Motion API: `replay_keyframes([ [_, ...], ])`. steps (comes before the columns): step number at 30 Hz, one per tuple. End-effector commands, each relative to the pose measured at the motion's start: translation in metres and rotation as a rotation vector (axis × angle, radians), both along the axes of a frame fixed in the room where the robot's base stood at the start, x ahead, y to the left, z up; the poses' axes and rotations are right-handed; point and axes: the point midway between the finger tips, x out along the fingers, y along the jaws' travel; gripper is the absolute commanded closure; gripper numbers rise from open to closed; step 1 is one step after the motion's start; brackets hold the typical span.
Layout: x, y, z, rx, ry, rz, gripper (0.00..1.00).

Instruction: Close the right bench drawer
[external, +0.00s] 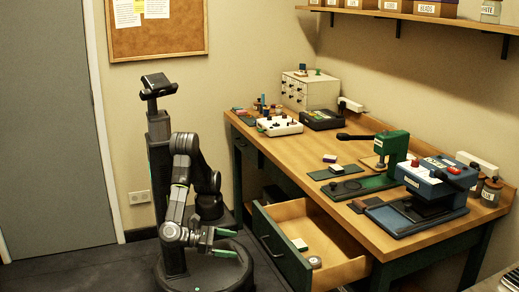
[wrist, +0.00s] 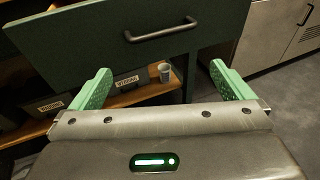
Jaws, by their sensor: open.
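The right bench drawer (external: 326,235) stands pulled out from the wooden bench, with a dark green front and a dark bar handle. Inside it lie a small white-topped box (external: 299,244) and a round tin (external: 314,262). My gripper (external: 236,243) is open and empty, in front of the drawer front and apart from it. In the wrist view, my two green fingers (wrist: 160,72) are spread wide. A dark green drawer front (wrist: 80,38) with its bar handle (wrist: 163,31) spans the top of that view, beyond the fingertips.
The bench top (external: 290,151) carries a green press (external: 389,150), a blue press (external: 437,182) and a white drawer box (external: 309,91). Under the bench, a wooden shelf (wrist: 135,96) holds labelled boxes and a cup (wrist: 165,72). Dark floor lies open left of my base.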

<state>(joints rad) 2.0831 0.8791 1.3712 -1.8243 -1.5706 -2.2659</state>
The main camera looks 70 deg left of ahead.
Motion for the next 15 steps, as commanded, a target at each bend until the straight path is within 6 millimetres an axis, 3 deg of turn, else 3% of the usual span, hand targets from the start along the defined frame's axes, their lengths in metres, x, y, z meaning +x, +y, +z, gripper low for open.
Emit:
replay_keyframes([
  [6, -0.020, 0.007, 0.004, -0.001, -0.001, 0.000, 0.00],
  [14, -0.021, 0.008, 0.005, -0.001, 0.000, 0.001, 0.00],
  [15, -0.021, 0.008, 0.005, -0.001, 0.000, 0.001, 0.04],
])
